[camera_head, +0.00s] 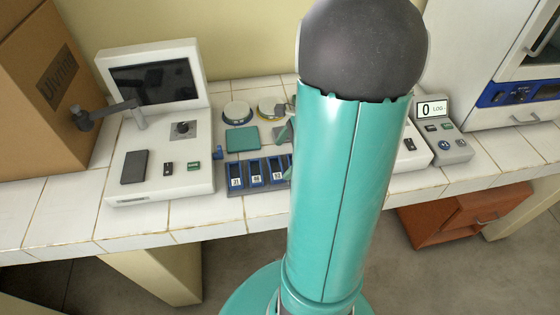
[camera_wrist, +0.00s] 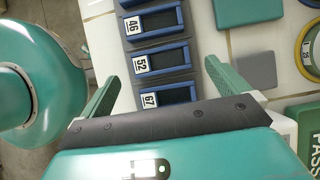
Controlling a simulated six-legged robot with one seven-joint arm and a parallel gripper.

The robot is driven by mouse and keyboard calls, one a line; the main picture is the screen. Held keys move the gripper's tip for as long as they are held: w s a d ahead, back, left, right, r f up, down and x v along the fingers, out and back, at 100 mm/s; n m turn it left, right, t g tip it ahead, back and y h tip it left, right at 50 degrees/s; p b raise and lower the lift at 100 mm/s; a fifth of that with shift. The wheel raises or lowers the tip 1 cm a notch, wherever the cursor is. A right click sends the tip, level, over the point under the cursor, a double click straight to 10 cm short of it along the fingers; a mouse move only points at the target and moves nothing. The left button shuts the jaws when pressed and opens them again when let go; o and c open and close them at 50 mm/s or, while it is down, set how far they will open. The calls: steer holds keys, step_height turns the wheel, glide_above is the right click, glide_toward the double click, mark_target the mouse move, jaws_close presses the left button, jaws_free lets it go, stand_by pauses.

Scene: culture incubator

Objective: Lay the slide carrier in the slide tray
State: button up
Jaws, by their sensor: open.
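Several blue-framed holders with dark insides and white number labels stand in a row on a grey base. In the wrist view these include 46 (camera_wrist: 152,20), 52 (camera_wrist: 160,57) and 67 (camera_wrist: 166,94); the row also shows in the head view (camera_head: 256,176). I cannot tell which thing is the slide carrier or the slide tray. My gripper (camera_wrist: 163,70) is open, its green fingers spread to either side of the row's near end, around holder 67 in the picture. Nothing shows held.
A teal square pad (camera_head: 243,139) and a grey square (camera_wrist: 255,71) lie beside the row. Round dishes (camera_head: 238,112) stand behind. A white machine with a screen (camera_head: 152,84) is at left, a LOG display box (camera_head: 440,130) at right. The white tiled bench has a front edge close to the row.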

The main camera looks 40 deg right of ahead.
steer(key=v, duration=0.8)
step_height(320, 180, up, 3)
steer(key=n+h, duration=0.1)
steer(key=n, duration=0.4)
glide_above(277, 173)
steer(key=s+a+r+n+t+h, duration=0.1)
steer(key=a+r+n, duration=0.3)
steer(key=a+n, duration=0.6)
steer(key=s+a+r+n+t+h, duration=0.1)
steer(key=s+a+r+n+h, duration=0.1)
steer(key=a+n, duration=0.7)
step_height(277, 173, up, 2)
steer(key=shift+s+a+r+n+h, duration=0.1)
steer(key=shift+s+a+n+h, duration=0.25)
steer(key=shift+a, duration=0.65)
